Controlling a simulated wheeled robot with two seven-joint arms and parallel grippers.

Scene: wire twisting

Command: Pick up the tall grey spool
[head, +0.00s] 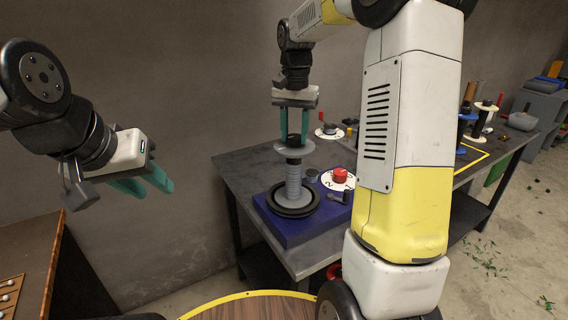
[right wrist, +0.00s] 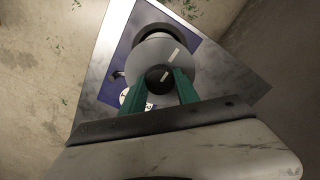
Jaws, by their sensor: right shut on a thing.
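The tall grey spool (head: 293,181) stands upright over a black ring (head: 272,204) on the blue base (head: 318,221). I cannot tell whether its foot is seated or slightly raised. My right gripper (head: 294,137) points down and is shut on the black hub at the spool's top, above its pale grey upper disc. In the right wrist view, the fingers (right wrist: 174,78) sit either side of this hub, and the grey disc (right wrist: 150,52) hides part of the ring. My left gripper (head: 148,184) is open and empty, off to the left, away from the table.
A red button (head: 340,175) on a white numbered dial stands right of the spool. The grey metal table (head: 244,166) carries other spools (head: 483,120) farther back right. My right arm covers the table's middle. A wooden surface (head: 30,255) is at lower left.

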